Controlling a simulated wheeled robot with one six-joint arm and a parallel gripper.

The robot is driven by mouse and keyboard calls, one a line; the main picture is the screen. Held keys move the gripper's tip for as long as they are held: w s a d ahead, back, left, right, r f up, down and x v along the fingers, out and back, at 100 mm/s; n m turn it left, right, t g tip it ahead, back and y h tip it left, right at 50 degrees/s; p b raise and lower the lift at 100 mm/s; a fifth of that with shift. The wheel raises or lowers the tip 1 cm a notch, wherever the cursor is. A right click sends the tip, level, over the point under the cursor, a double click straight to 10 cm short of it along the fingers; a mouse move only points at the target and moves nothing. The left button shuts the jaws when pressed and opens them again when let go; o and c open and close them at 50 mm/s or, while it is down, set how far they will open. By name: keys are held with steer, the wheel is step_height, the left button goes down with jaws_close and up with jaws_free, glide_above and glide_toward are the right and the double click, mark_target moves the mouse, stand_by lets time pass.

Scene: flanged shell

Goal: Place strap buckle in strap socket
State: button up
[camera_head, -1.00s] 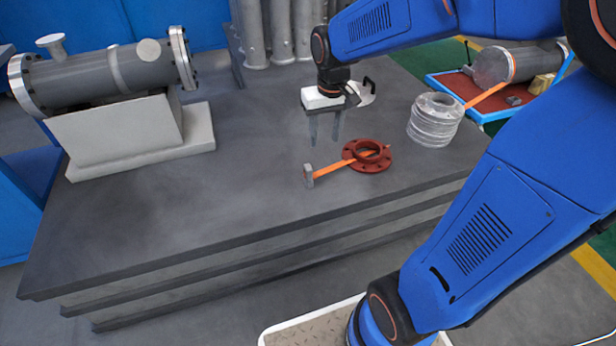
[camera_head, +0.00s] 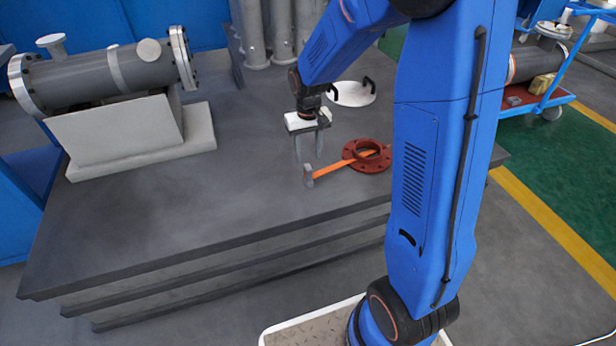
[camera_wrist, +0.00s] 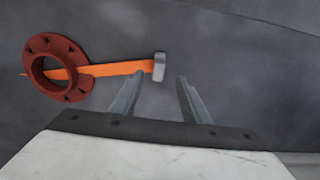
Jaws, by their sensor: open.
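The strap buckle (camera_head: 308,174) is a small grey metal block at the end of an orange strap (camera_head: 334,166), on the dark table. The strap runs to a red flange ring (camera_head: 376,160). In the wrist view the buckle (camera_wrist: 160,66) is at upper centre, with the red ring (camera_wrist: 56,84) to its left. My gripper (camera_head: 309,157) is open and empty, fingers pointing down near the buckle. In the wrist view the open fingertips (camera_wrist: 160,78) are just below the buckle, apart from each other. I cannot make out a strap socket. My arm hides the area right of the ring.
A grey flanged shell (camera_head: 90,78) lies on a light block at the table's left. A white round plate with black handles (camera_head: 352,94) is behind my gripper. Grey pipes (camera_head: 279,35) stand at the back. A blue cart (camera_head: 553,98) is at right. The table's front left is clear.

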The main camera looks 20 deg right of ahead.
mark_target(308, 168)
step_height(308, 168, down, 6)
steer(key=shift+f, duration=0.2)
steer(key=shift+w+d+f, duration=0.1)
steer(key=shift+w+f, duration=0.1)
steer(key=shift+f, duration=1.2)
steer(key=shift+w+f, duration=0.15)
steer(key=shift+f, duration=1.2)
jaws_close()
